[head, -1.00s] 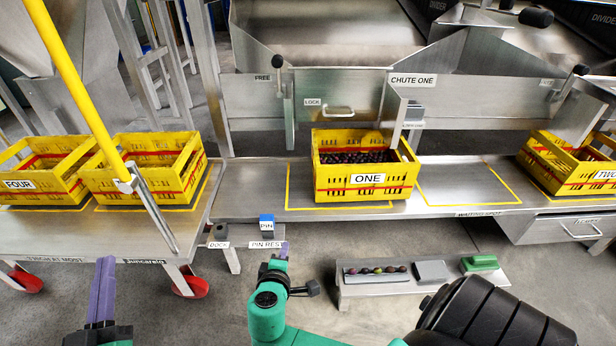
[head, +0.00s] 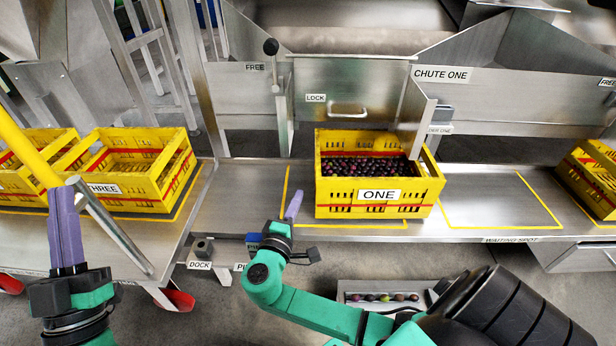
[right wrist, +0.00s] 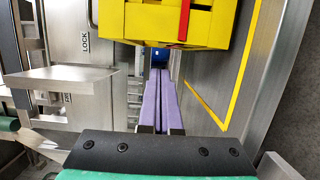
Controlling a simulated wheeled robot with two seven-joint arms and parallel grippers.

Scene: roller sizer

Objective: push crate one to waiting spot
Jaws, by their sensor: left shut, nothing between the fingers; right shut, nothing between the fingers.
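Crate ONE (head: 378,207) is a yellow crate full of dark fruit. It stands upright on the metal shelf under chute one, inside a yellow outline. The waiting spot (head: 497,200) is the empty yellow outline just right of it, labelled on the shelf's front edge. My right gripper (head: 294,205) is shut and empty, left of the crate with a gap between them. In the right wrist view its purple fingers (right wrist: 160,105) point toward the yellow crate (right wrist: 180,22), which fills the top. My left gripper (head: 64,205) is shut and empty, in front of the cart at left.
Crate THREE (head: 138,190) and another yellow crate stand on the cart at left. A further crate (head: 592,180) stands right of the waiting spot. The chute one wall (head: 418,122) hangs close behind crate ONE. A low bench (head: 380,290) with fruit samples is below the shelf.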

